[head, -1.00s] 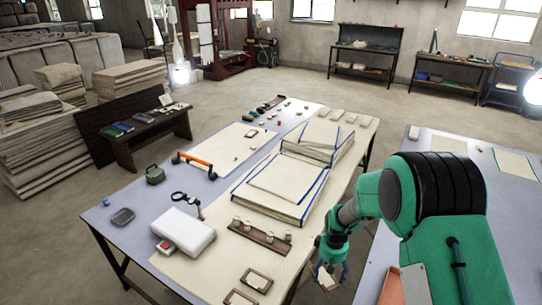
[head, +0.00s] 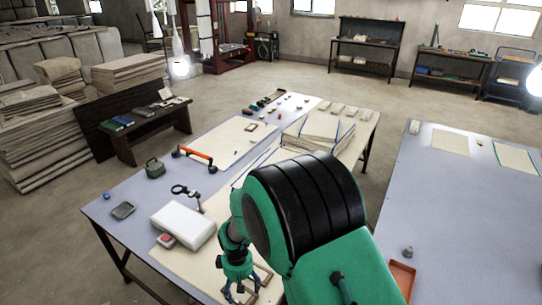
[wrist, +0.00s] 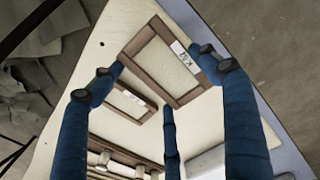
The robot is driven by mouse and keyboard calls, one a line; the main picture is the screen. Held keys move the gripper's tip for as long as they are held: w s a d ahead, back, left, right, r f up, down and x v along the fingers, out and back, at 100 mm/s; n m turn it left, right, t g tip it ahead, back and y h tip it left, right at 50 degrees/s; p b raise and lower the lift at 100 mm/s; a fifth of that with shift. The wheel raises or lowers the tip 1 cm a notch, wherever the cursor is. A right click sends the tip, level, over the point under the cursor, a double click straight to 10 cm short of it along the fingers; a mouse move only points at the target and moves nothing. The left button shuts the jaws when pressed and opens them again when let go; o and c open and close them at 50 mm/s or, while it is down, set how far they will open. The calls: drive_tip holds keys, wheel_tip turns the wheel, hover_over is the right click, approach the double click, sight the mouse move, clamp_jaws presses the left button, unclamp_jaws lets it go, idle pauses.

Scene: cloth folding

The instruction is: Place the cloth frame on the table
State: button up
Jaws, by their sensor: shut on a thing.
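My gripper (head: 240,287) is low over the near end of the left table (head: 185,262). In the wrist view its blue fingers (wrist: 165,80) are closed around a cloth frame (wrist: 160,52), a brown wooden border with cream cloth and a white label. The frame looks close to the cream tabletop sheet (wrist: 75,130); I cannot tell whether it touches it. A second similar frame (wrist: 128,104) lies beyond it on the sheet. In the head view my arm and fingers hide most of the held frame, and a brown frame edge (head: 263,273) shows beside the fingers.
A white box (head: 182,226) with a red-topped item (head: 166,240) stands left of my gripper. A rack with pegs (wrist: 115,155) lies beyond the frames. Folded cloth stacks (head: 318,130) are farther back. The right table (head: 450,220) is mostly clear.

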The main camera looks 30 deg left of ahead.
drive_tip(key=shift+n, duration=0.6)
drive_tip(key=s+a, duration=0.1)
drive_tip(key=s, duration=0.1)
drive_tip(key=s+a, duration=0.1)
drive_tip(key=s, duration=0.1)
drive_tip(key=s+a, duration=0.1)
drive_tip(key=s, duration=0.1)
drive_tip(key=shift+w+a, duration=0.1)
drive_tip(key=shift+a, duration=0.05)
drive_tip(key=b, duration=0.3)
hover_over(212, 274)
drive_tip(key=d, duration=0.1)
drive_tip(key=shift+s+d+f, duration=0.1)
drive_tip(key=shift+s+f, duration=0.2)
drive_tip(key=shift+f, duration=0.45)
drive_tip(key=shift+w+a, duration=0.4)
drive_tip(key=shift+a, duration=0.35)
drive_tip(key=shift+f+b, duration=0.65)
drive_tip(key=shift+f, duration=1.1)
drive_tip(key=shift+f, duration=0.1)
